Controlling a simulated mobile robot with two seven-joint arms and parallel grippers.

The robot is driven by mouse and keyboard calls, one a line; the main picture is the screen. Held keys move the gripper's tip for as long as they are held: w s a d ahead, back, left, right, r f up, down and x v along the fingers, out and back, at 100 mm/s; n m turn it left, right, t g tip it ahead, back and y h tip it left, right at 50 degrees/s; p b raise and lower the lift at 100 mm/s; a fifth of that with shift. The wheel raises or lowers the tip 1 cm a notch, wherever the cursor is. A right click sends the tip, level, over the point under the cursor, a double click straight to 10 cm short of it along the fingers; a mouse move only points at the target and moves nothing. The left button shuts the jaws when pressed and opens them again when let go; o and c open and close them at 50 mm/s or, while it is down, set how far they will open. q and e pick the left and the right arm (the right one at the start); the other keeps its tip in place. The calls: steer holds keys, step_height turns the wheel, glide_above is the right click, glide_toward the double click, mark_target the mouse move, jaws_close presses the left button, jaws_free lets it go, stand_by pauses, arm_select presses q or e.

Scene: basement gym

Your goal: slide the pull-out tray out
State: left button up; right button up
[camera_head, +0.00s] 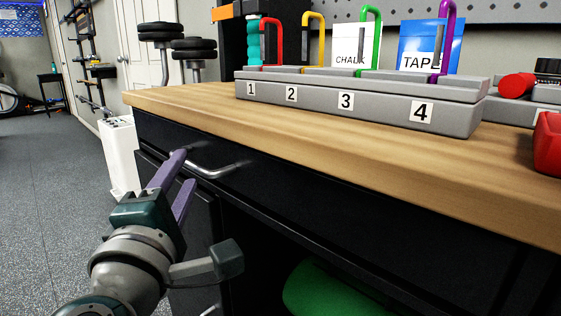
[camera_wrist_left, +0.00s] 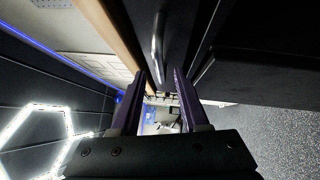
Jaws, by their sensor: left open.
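The pull-out tray has a dark front (camera_head: 300,190) under the wooden bench top in the head view, and it looks pushed in. Its silver bar handle (camera_head: 215,169) is on the left part of that front. The handle also shows in the wrist view (camera_wrist_left: 157,36), beyond the fingertips. My left gripper (camera_head: 184,166) is open and empty, its purple fingers pointing up towards the left end of the handle. In the wrist view the gripper (camera_wrist_left: 160,73) shows a clear gap between its fingers, with the handle ahead of it. My right gripper is not in view.
On the wooden bench top (camera_head: 300,133) stand a grey numbered rack (camera_head: 385,108) with coloured hooks and a red object (camera_head: 548,142). A green rounded thing (camera_head: 330,290) is under the bench. A white box (camera_head: 119,155) stands left of it. The floor at left is open.

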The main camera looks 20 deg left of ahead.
mark_target(189, 163)
arm_select(q)
steer(key=x, duration=0.4)
jaws_close()
stand_by(0.4)
stand_by(1.0)
